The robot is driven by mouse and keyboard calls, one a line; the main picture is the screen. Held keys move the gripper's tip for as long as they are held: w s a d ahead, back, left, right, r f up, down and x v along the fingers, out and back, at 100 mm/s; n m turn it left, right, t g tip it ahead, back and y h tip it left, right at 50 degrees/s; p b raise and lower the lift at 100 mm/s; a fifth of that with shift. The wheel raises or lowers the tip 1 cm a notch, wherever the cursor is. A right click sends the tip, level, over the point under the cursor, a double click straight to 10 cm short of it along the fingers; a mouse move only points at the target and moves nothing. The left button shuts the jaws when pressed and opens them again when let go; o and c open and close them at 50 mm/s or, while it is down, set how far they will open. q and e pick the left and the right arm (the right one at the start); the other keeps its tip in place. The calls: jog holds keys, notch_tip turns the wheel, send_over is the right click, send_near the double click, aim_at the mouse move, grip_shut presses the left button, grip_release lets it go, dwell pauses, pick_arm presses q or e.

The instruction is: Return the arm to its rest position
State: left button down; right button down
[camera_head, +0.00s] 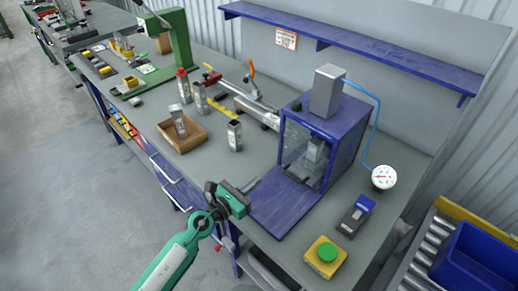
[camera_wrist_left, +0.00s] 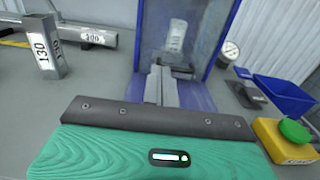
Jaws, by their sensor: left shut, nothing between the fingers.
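My left arm, green and white, comes in from the bottom left in the head view. Its left gripper (camera_head: 247,188) is shut and empty, held above the front edge of the table, just left of the lowered blue flap of the press box (camera_head: 290,150). In the left wrist view the closed grey fingers (camera_wrist_left: 161,85) point toward the box opening, with nothing between them. A grey metal piece (camera_head: 314,152) stands inside the box. My right gripper is in neither view.
A yellow box with a green button (camera_head: 325,257), a dark blue-topped device (camera_head: 356,215) and a gauge (camera_head: 383,177) stand right of the box. A cardboard tray (camera_head: 187,143) and upright metal pieces, one an upright tube (camera_head: 235,135), stand left. Blue bin (camera_head: 480,262) at bottom right.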

pick_arm(q)
jog(key=shift+w, duration=0.15)
jog(key=s+a+r+n+t+y, duration=0.1)
jog(key=a+r+n+t+y, duration=0.2)
jog(key=a+n, duration=0.45)
jog(key=s+a+r+n+t+y, duration=0.15)
jog(key=a+n+t+y, duration=0.35)
jog(key=n, duration=0.6)
jog(key=s+a+f+n+g+y, duration=0.4)
jog(key=s+a+n+g+y, duration=0.3)
jog(key=n, duration=0.6)
jog(key=s+a+f+n+g+h, duration=0.1)
jog(key=s+f+n+g, duration=0.4)
jog(key=s, duration=0.6)
jog(key=s+a+f+n+g+h, duration=0.1)
jog(key=s+f+n+g, duration=0.1)
jog(key=s+n+g, duration=0.65)
notch_tip(320, 180, down, 30)
jog(key=s+m+t, duration=0.2)
jog(key=s+a+f, duration=0.1)
jog(key=s+f, duration=0.9)
jog(key=s+a+f+g, duration=0.1)
jog(key=s+a+f, duration=0.1)
jog(key=s+f, duration=0.8)
jog(key=shift+a+f, duration=0.25)
jog(key=shift+f, duration=0.2)
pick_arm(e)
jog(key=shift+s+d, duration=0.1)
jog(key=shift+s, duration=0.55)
